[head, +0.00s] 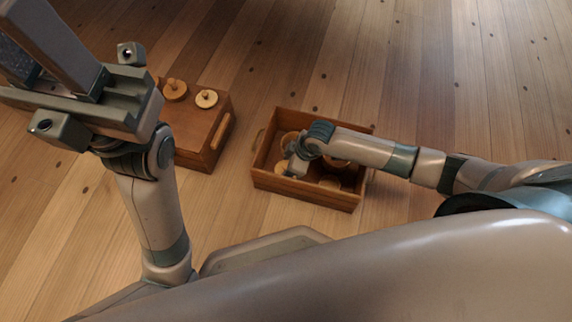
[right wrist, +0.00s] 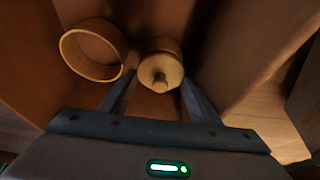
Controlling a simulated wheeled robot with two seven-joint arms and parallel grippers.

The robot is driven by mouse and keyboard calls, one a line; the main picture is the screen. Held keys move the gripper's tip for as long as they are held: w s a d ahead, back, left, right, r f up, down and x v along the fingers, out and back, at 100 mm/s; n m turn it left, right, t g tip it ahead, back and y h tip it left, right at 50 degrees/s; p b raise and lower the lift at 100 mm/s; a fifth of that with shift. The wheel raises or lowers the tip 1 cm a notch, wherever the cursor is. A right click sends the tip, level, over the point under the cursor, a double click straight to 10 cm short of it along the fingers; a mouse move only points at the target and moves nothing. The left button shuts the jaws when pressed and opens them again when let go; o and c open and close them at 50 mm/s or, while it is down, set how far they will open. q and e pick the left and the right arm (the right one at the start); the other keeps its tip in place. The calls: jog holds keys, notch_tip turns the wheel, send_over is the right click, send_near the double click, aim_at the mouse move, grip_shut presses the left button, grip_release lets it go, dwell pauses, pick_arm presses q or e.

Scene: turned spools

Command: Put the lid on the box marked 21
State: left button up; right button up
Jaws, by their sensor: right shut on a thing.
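My right gripper (head: 296,166) reaches down into an open wooden crate (head: 310,198). In the right wrist view its fingers (right wrist: 158,95) are shut on a pale round wooden piece with a small knob (right wrist: 160,72), which looks like a lid; whether something sits under it I cannot tell. Left of it is an open, empty-looking round wooden box (right wrist: 92,50), apart from the fingers. Two knobbed round pieces (head: 175,90) (head: 206,99) sit on a brown wooden block (head: 195,133) at the left. No number 21 is readable. My left gripper (head: 45,65) is raised at upper left, open and empty.
Several other round wooden pieces lie in the crate, such as one at its front (head: 329,182), partly hidden by my right arm. The crate walls stand close around the right gripper. A strip of bare plank floor (head: 240,150) separates block and crate.

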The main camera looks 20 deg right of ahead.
jog(key=shift+p, duration=0.4)
dwell(0.6)
jog(key=shift+f+p, duration=0.2)
jog(key=shift+p, duration=0.15)
dwell(0.7)
jog(key=o, duration=1.4)
jog(key=shift+o, duration=0.2)
jog(key=shift+r+p, duration=0.75)
jog(key=shift+p, duration=0.3)
